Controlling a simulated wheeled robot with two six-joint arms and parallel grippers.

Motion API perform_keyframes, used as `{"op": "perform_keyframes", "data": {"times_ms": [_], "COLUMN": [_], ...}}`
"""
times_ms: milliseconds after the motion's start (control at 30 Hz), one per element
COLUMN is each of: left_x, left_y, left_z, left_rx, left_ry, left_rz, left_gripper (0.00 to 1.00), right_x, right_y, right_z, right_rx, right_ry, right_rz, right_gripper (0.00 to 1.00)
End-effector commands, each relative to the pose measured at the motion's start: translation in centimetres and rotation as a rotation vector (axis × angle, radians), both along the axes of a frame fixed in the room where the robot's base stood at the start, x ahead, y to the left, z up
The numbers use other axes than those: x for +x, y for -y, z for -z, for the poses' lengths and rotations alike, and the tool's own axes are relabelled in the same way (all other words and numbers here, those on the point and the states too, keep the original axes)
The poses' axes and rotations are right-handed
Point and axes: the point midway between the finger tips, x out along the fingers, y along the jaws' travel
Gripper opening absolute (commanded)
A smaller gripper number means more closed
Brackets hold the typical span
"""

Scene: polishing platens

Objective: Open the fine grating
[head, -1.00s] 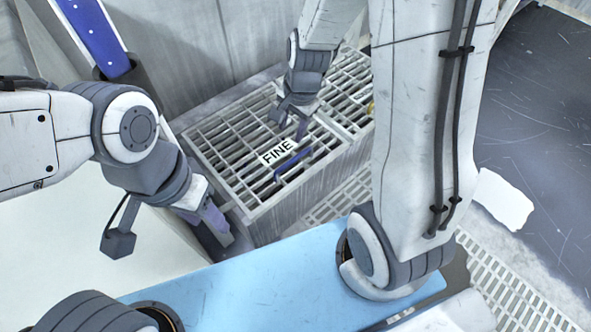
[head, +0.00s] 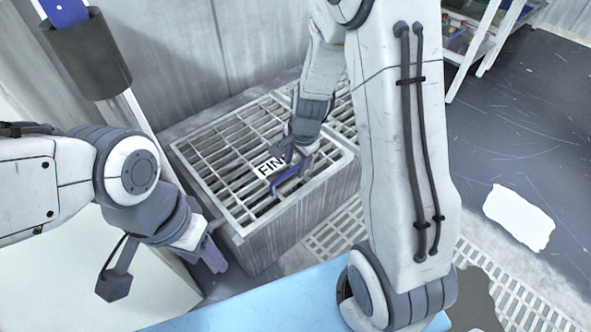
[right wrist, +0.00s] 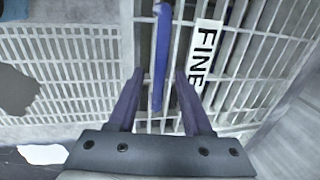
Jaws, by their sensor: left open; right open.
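The fine grating (head: 222,147) is a pale metal grid lying flat on top of a grey box, with a white FINE label that also shows in the right wrist view (right wrist: 203,54). Its blue bar handle (head: 284,180) stands beside the label. In the right wrist view the handle (right wrist: 160,62) lies between the open fingers of my right gripper (right wrist: 158,92), with a gap on both sides. In the head view my right gripper (head: 297,158) is over the grating and partly covers the label. My left gripper (head: 207,252) is open and empty, left of the box's front.
A second grating section (head: 343,117) adjoins at the back right. A floor grid (head: 340,228) runs along the box's right side. A light blue surface (head: 270,305) is in front. A white patch (head: 519,217) lies on the dark floor, and a shelf rack (head: 480,40) stands at the back right.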

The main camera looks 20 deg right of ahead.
Motion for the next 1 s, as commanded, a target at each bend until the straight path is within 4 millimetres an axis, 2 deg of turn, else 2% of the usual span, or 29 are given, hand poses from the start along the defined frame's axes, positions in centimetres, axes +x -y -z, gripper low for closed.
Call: {"op": "perform_keyframes", "data": {"times_ms": [333, 367, 400, 467, 500, 1000], "left_x": [0.00, 0.00, 0.00, 0.00, 0.00, 0.00], "left_y": [0.00, 0.00, 0.00, 0.00, 0.00, 0.00], "left_z": [0.28, 0.28, 0.28, 0.28, 0.28, 0.29], "left_rx": [0.000, 0.000, 0.000, 0.000, 0.000, 0.000], "left_ry": [0.000, 0.000, 0.000, 0.000, 0.000, 0.000], "left_rz": [0.000, 0.000, 0.000, 0.000, 0.000, 0.000], "left_gripper": [0.50, 0.50, 0.50, 0.50, 0.50, 0.50], "right_x": [0.11, 0.11, 0.11, 0.10, 0.10, 0.15], "right_y": [-0.06, -0.06, -0.05, -0.05, -0.05, -0.06], "right_z": [0.40, 0.40, 0.40, 0.40, 0.40, 0.37], "right_rx": [0.000, 0.000, 0.000, 0.000, 0.000, 0.000], "right_ry": [0.000, 0.000, 0.000, 0.000, 0.000, 0.002], "right_rz": [-0.001, -0.001, -0.001, -0.001, -0.001, -0.001], "right_gripper": [0.50, 0.42, 0.27, 0.04, 0.00, 0.00]}}
